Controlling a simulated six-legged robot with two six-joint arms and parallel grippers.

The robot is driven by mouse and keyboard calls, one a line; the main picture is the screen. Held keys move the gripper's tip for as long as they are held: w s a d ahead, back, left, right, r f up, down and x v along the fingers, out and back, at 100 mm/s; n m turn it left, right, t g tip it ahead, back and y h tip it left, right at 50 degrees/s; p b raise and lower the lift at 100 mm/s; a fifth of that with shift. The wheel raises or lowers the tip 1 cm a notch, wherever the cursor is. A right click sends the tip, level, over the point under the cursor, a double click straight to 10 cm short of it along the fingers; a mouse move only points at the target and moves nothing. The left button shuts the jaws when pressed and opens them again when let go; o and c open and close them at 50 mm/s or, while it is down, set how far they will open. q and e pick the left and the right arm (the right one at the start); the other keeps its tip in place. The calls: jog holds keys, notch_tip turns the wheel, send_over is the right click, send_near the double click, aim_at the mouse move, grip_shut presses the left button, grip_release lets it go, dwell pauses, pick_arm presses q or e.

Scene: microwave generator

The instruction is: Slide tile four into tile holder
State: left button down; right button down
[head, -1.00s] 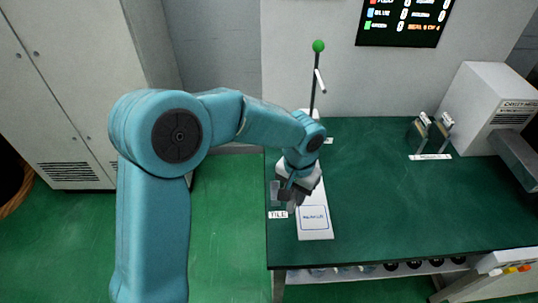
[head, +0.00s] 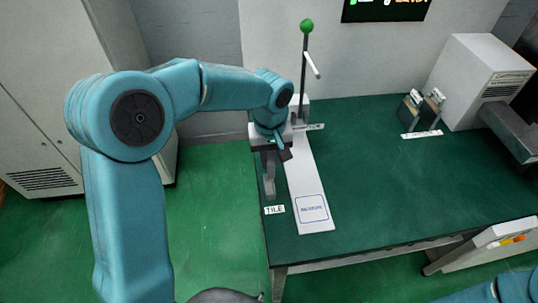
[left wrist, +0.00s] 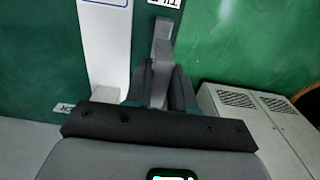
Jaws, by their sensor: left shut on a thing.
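My left gripper (head: 278,152) is above the left edge of the green bench, beside the long white board. In the left wrist view its two dark fingers (left wrist: 161,88) are shut on a narrow grey piece. A grey upright part (head: 269,183) shows just below the gripper, behind the white TILE label (head: 274,210). It also shows in the left wrist view (left wrist: 162,40), in line with the gap between the fingers. I cannot tell which part is tile four and which is the tile holder, nor whether they touch. My right gripper is out of view.
The white board (head: 312,208) lies along the bench (head: 375,190), with a green-knobbed pole (head: 305,60) at its far end. Small upright holders (head: 420,112) and a grey machine (head: 484,80) stand at the back right. The bench middle is clear.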

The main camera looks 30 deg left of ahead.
aim_at(269, 171)
pick_arm(q)
jog(key=shift+s+a, duration=0.1)
jog(key=shift+s, duration=0.05)
jog(key=shift+f+b, duration=0.2)
jog(key=shift+b, duration=0.1)
jog(key=shift+f, duration=0.3)
notch_tip(269, 171, down, 3)
jog(key=b, duration=0.3)
jog(key=shift+f, duration=0.2)
jog(key=shift+f+b, duration=0.7)
jog(key=shift+b, duration=0.05)
dwell(0.5)
jog(key=shift+f+b, duration=1.9)
jog(key=shift+f, duration=0.15)
